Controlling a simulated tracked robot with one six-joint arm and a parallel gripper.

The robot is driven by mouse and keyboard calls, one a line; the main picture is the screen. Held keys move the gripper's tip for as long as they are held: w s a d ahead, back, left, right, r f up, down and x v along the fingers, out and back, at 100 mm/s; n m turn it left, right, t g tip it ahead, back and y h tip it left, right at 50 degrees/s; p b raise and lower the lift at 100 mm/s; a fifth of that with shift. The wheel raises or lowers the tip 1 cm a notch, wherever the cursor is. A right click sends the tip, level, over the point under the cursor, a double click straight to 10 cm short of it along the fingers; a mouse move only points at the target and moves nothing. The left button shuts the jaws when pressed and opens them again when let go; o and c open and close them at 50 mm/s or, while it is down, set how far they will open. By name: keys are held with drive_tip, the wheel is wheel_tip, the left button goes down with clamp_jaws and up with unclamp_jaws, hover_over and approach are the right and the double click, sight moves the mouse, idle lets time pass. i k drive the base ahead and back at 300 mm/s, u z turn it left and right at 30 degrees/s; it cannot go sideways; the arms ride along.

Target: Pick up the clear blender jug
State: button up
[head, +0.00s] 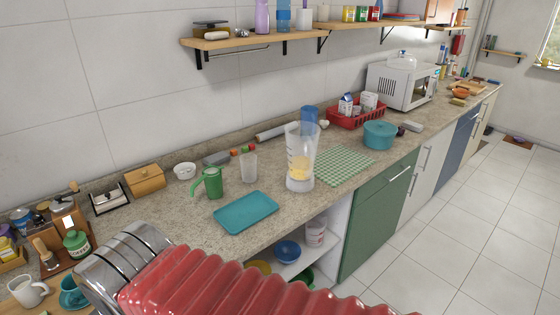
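The clear blender jug (301,152) stands upright on the speckled stone counter, near the middle of the head view. It is tall and see-through, wider at the top, with yellow contents low down and a whitish base. Nothing is touching it that I can see. My arm shows only as a red ribbed sleeve with a shiny metal section at its left end, low in the view and apart from the jug. My gripper's fingers do not show.
A green-checked cloth (345,166) lies right of the jug, with a teal pot (379,135) beyond. A blue tumbler (308,115) stands behind. Left are a clear cup (249,167), green jug (209,183) and teal tray (246,212). A shelf (270,39) hangs above.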

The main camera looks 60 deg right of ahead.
sight(302, 138)
drive_tip(key=u, duration=1.25)
drive_tip(key=k, duration=1.8)
drive_tip(key=z, duration=1.45)
